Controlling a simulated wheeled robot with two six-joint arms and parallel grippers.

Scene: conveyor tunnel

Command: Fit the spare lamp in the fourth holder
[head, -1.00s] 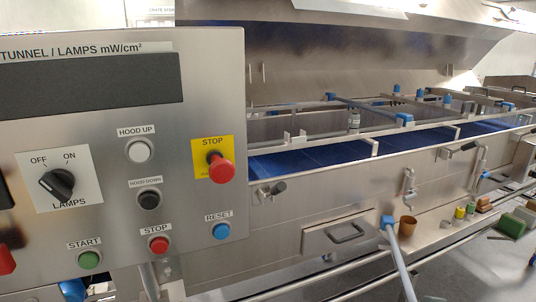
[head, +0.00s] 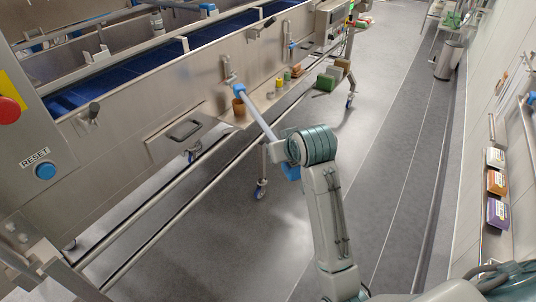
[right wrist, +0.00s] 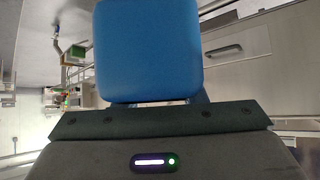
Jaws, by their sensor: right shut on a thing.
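The spare lamp (head: 258,115) is a pale grey tube with a blue cap at its far end, held out slantwise in front of the machine's side. My right gripper (head: 281,151) is shut on its near end. A blue block (head: 291,173) shows just below the gripper. A blue block also fills the middle of the right wrist view (right wrist: 148,52) and hides the fingertips. At the upper left, the tunnel's blue belt (head: 140,60) lies under metal crossbars with blue-capped lamp parts (head: 83,31). I cannot tell which holder is the fourth. My left gripper is out of view.
A control panel (head: 25,150) with a red stop button and blue reset button stands at the left edge. A brown cup (head: 238,108) and several small blocks sit on the machine's side ledge. A drawer (head: 185,130) and rails run below.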

